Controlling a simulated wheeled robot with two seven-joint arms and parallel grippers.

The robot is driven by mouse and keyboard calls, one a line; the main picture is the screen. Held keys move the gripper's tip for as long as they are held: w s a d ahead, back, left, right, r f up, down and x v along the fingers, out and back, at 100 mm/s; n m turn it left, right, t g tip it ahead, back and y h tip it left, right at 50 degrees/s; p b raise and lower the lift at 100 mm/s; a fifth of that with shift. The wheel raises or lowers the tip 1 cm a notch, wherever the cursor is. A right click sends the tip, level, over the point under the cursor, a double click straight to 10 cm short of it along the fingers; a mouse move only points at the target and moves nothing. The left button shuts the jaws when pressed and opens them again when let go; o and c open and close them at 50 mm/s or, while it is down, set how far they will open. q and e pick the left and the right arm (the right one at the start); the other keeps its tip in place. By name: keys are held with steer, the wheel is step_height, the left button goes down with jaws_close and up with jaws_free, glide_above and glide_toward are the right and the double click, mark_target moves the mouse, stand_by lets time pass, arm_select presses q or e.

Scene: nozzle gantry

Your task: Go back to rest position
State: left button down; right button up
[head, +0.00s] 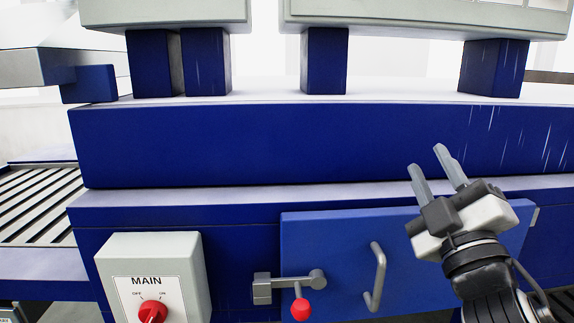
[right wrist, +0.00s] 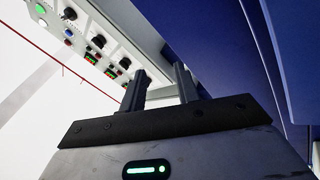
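My right gripper (head: 432,168) is raised in front of the blue machine (head: 270,145), at the right of the head view. Its two grey fingers point up and stand apart with nothing between them. In the right wrist view the fingers (right wrist: 160,82) also show a gap and hold nothing. My left gripper is not in the head view.
A blue door (head: 335,245) with a grey handle (head: 377,277) and a red-knobbed latch (head: 300,308) lies below and left of my right gripper. A grey MAIN switch box (head: 190,262) with a red knob (head: 152,311) is at the lower left. A control panel (right wrist: 88,40) shows in the wrist view.

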steer(key=s+d+f+m+g+h, duration=0.25)
steer(key=f+m+g, duration=0.2)
steer(key=f, duration=0.75)
steer(key=s+d+f+m+g+h, duration=0.1)
steer(key=s+f+m+g, duration=0.4)
steer(key=f, duration=0.7)
steer(key=s+a+f+m+g+y, duration=0.2)
steer(key=s+a+f+g, duration=0.1)
steer(key=s+f+g, duration=1.05)
steer(key=w+a+f+n+t+y, duration=0.1)
steer(key=w+a+f+t+y, duration=0.2)
steer(key=f+t, duration=0.6)
steer(key=shift+w+a, duration=0.15)
steer(key=shift+a, duration=1.1)
